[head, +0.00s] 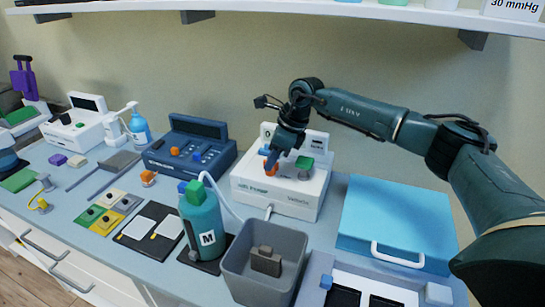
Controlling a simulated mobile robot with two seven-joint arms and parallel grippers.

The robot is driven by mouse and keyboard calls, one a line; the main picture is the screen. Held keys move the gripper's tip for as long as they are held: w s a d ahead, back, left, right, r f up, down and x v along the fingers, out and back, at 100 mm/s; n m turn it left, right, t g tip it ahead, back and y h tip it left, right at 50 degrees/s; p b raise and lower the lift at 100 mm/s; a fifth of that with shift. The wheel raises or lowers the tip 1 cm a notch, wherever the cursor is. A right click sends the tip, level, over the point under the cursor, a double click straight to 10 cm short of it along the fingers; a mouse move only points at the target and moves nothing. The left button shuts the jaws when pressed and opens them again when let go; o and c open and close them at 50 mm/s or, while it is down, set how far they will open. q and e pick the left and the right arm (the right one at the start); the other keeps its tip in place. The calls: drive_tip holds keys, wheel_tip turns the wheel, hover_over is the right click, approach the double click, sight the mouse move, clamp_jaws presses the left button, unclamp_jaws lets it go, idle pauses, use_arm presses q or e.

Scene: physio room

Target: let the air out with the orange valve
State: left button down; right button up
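An orange valve (271,170) shows in part on the sloped front of a white device (290,194), left of a green part on the same device. My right gripper (271,161) reaches down from the upper right, with its tips at the orange valve and covering some of it. I cannot tell from this view whether the fingers are closed on the valve or only beside it. My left gripper is not in view.
A green bottle (203,222) marked M, with a white hose, and a grey bin (263,264) stand in front of the device. A blue console (188,146) is to its left, a light-blue case (397,222) to its right. A shelf (330,10) runs above.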

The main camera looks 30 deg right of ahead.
drive_tip(key=shift+c, duration=0.8)
